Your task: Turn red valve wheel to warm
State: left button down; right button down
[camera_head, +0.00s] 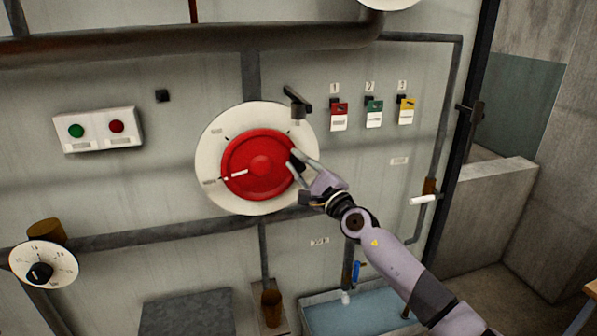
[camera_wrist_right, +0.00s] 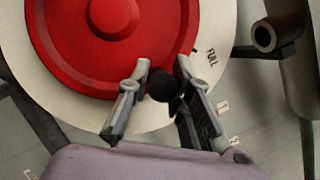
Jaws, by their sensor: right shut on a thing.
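The red valve wheel (camera_head: 258,164) sits on a round cream dial plate (camera_head: 215,138) on the wall panel in the head view. A white pointer line on the wheel points to the lower left, toward a label on the plate's left edge. My right gripper (camera_head: 300,164) is at the wheel's right rim, shut on the black knob of the wheel. In the right wrist view the black knob (camera_wrist_right: 162,85) lies between the two fingers (camera_wrist_right: 160,92), in front of the red wheel (camera_wrist_right: 110,45). A "FULL" label shows beside it. My left gripper is not in view.
A black lever (camera_head: 296,101) juts out above right of the dial. Three coloured tags (camera_head: 374,112) hang to the right. A button box (camera_head: 98,130) is at left, a small dial (camera_head: 43,264) at lower left. Pipes cross above and below; a blue basin (camera_head: 365,312) stands below.

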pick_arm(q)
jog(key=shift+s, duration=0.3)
pick_arm(e)
jog(key=shift+r+n, duration=0.3)
jog(key=shift+r, duration=0.25)
jog(key=c, duration=1.5)
grip_release()
jog(key=shift+f, duration=0.1)
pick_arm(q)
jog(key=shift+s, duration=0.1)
pick_arm(e)
jog(key=shift+o, duration=0.3)
jog(key=shift+f, duration=0.1)
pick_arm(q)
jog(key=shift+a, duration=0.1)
pick_arm(e)
jog(key=shift+s+d+f+y, duration=0.15)
jog(key=shift+s, duration=0.25)
jog(key=shift+s+d+f+y, duration=0.15)
jog(key=shift+s, duration=0.25)
jog(key=shift+s+d+f, duration=0.15)
jog(key=shift+s+d, duration=0.35)
jog(key=shift+d, duration=0.05)
send_near(305, 168)
jog(key=shift+w+a+r, duration=0.15)
jog(key=shift+r, duration=0.15)
